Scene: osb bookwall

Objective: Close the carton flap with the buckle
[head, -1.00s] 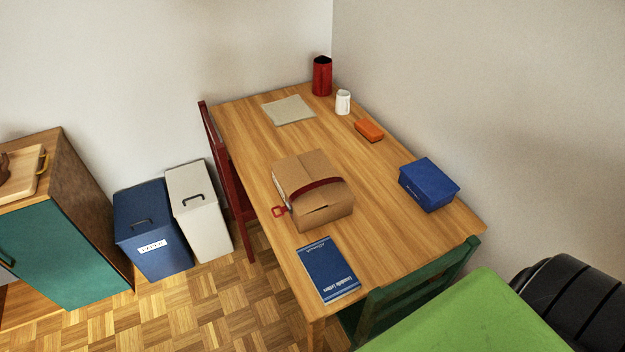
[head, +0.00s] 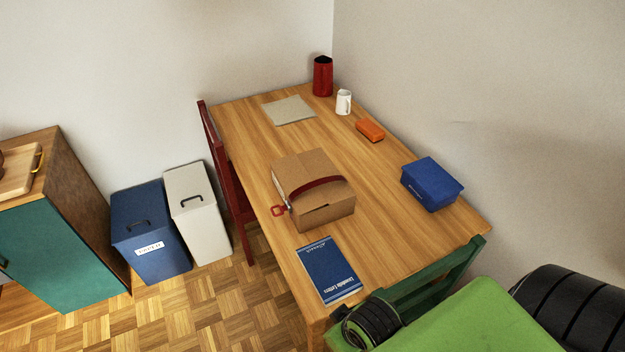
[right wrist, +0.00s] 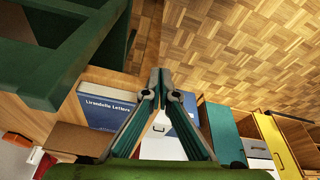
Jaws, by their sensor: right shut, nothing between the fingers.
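The brown carton (head: 322,165) stands on the wooden table. A dark red strap (head: 322,185) runs across its top, and a red buckle (head: 279,210) hangs at its left side. The flap lies about level with the top, with a slit along the front; I cannot tell whether it is fastened. My right gripper (right wrist: 160,78) shows in the right wrist view with its fingers together and empty. It is apart from the carton, and the blue book (right wrist: 108,103) appears beside its fingers. My left gripper is not in view.
On the table are a blue book (head: 328,270) before the carton, a blue box (head: 432,184) to its right, an orange block (head: 370,130), a white mug (head: 343,102) and a red canister (head: 322,76). A green chair (head: 435,280) and a red chair (head: 225,180) flank the table.

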